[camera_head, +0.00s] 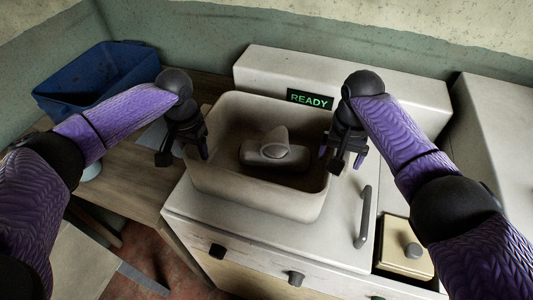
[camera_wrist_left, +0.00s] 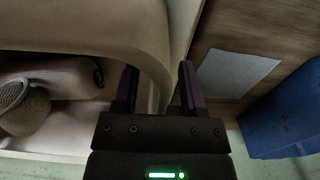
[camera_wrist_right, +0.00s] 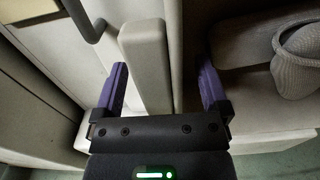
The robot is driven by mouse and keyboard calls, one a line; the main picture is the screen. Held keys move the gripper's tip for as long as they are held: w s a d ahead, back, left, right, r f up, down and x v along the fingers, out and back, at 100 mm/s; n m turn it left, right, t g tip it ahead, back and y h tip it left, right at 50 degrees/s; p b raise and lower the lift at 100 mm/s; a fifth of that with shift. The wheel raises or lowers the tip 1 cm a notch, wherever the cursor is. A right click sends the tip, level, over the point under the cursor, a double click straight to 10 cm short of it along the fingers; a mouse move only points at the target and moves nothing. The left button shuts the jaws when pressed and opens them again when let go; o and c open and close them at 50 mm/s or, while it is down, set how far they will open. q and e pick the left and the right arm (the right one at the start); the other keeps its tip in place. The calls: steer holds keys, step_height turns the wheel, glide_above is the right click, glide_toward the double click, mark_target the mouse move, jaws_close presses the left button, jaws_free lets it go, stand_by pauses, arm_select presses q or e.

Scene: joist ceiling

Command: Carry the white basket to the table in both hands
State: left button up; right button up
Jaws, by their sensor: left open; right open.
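The white basket (camera_head: 255,192) sits upright on the white appliance top, holding pale knitted or cloth items (camera_head: 275,152). My left gripper (camera_head: 183,157) is open at the basket's left wall; in the left wrist view, the wall (camera_wrist_left: 152,45) comes down between its fingers (camera_wrist_left: 158,88). My right gripper (camera_head: 343,160) is open at the right wall; in the right wrist view, pale upright surfaces, including the basket wall (camera_wrist_right: 173,50), stand between its fingers (camera_wrist_right: 163,85). Contact is not clear on either side. The wooden table (camera_head: 122,188) stands left of the appliance.
A blue bin (camera_head: 95,85) stands on the table's far part, with a pale sheet (camera_wrist_left: 235,73) nearby. Behind the basket is a panel with a lit READY display (camera_head: 310,99). A grey handle (camera_head: 363,217) and a lidded box (camera_head: 402,250) lie to the right.

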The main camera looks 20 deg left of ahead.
arm_select(q)
steer(key=c, duration=0.7)
arm_select(e)
steer(key=c, duration=0.7)
arm_select(q)
jaws_close()
arm_select(e)
jaws_close()
